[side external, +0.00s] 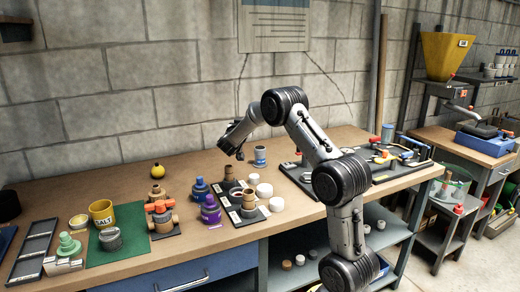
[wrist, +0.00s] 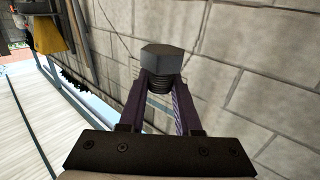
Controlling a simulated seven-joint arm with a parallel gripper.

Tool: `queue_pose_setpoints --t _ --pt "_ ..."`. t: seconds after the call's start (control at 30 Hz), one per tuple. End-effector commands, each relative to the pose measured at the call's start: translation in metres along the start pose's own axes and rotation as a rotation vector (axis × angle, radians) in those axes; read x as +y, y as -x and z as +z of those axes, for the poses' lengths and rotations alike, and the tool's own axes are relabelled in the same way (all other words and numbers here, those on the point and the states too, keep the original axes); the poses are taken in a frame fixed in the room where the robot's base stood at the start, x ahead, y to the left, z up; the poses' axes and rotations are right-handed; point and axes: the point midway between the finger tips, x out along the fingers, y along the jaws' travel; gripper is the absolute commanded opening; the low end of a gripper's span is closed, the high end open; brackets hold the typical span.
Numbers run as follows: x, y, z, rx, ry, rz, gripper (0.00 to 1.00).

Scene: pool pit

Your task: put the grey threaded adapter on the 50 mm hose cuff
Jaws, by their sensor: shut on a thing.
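The grey threaded adapter (wrist: 162,58) has a hex head and a ribbed threaded part below it. My gripper (wrist: 161,88) is shut on its threaded part, with one finger on each side and the hex head beyond the fingertips. In the side external view my gripper (side external: 238,153) is above the bench, over a group of fittings; the adapter cannot be made out there. I cannot read which is the 50 mm hose cuff.
Purple (side external: 210,210) and blue (side external: 199,190) bottles stand left of the tan pieces, and white caps (side external: 264,190) lie to their right. A red-handled valve (side external: 161,213) and a green mat (side external: 127,240) are further left. A dark tool board (side external: 300,180) lies right.

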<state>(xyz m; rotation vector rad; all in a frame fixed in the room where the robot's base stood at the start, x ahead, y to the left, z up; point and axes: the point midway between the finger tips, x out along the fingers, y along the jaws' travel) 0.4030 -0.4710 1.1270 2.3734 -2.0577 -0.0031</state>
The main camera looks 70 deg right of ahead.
Motion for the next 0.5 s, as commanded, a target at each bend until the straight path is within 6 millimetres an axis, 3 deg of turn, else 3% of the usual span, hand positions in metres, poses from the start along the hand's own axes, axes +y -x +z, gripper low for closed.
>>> queue_pose_setpoints --t 0.1,0.23,0.37,0.5 --pt "0.034 -0.029 -0.001 0.000 0.000 0.081 0.00" --pt "0.057 -0.043 0.004 -0.001 0.002 0.125 0.00" --pt "0.066 -0.052 0.007 0.001 0.000 0.143 0.00" --pt "0.058 -0.070 0.018 0.000 0.001 0.145 0.00"
